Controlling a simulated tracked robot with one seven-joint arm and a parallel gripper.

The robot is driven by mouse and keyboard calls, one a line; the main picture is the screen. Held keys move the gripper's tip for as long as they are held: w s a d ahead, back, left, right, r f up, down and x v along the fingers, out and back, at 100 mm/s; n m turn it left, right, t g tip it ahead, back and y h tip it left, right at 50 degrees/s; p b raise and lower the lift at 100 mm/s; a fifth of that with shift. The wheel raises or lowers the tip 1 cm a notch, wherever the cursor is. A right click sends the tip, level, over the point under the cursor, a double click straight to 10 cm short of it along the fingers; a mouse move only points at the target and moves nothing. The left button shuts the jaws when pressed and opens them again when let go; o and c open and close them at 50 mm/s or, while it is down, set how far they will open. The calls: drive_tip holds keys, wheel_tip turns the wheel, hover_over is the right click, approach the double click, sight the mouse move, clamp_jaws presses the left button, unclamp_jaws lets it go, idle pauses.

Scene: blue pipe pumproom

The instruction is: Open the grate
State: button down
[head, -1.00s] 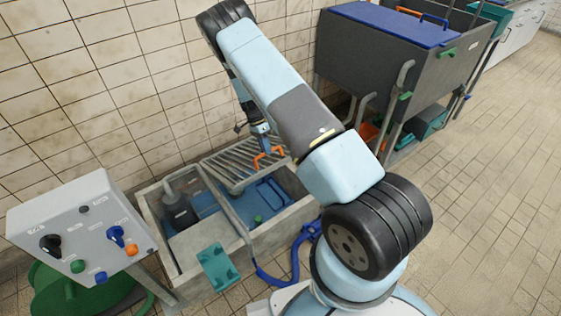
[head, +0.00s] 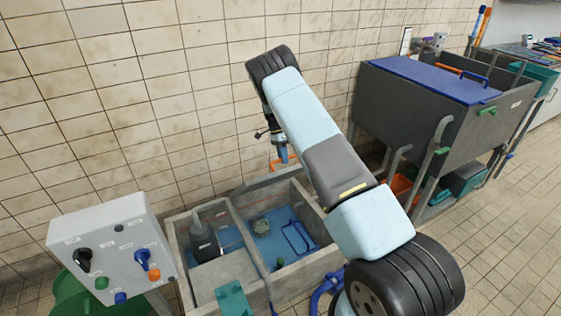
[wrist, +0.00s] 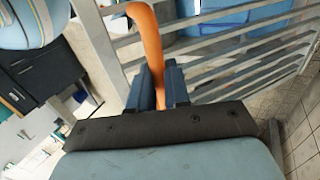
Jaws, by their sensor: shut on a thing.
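The grate (head: 262,182) shows nearly edge-on in the head view, as a thin grey strip raised at the back of the concrete basin (head: 318,262). Its orange handle (head: 281,164) is partly hidden by my gripper (head: 284,153). In the wrist view the slatted grate (wrist: 215,72) lies beyond my gripper (wrist: 158,88), whose two dark fingers are shut on the orange handle (wrist: 146,38). The basin's right compartment is uncovered and shows blue water, a blue bent handle (head: 298,238) and a mottled greyish lump (head: 262,227).
A grey control box (head: 110,255) with knobs stands at the left. A dark tank with a blue lid (head: 425,82) stands at the right. The tiled wall (head: 150,100) is close behind the basin. A pump (head: 204,240) sits in the left compartment.

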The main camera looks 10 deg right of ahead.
drive_tip(key=shift+a+f, duration=0.1)
drive_tip(key=shift+f, duration=0.25)
drive_tip(key=c, duration=1.5)
unclamp_jaws()
drive_tip(key=shift+o, duration=0.6)
drive_tip(key=shift+w+f, duration=0.2)
drive_tip(key=shift+o, duration=1.4)
drive_tip(key=shift+r, duration=0.1)
drive_tip(key=shift+d+r, duration=0.1)
drive_tip(key=shift+d, duration=0.1)
drive_tip(key=v, duration=1.3)
drive_tip(key=shift+w+r, duration=0.15)
drive_tip(key=shift+r, duration=0.1)
drive_tip(key=shift+a, duration=0.1)
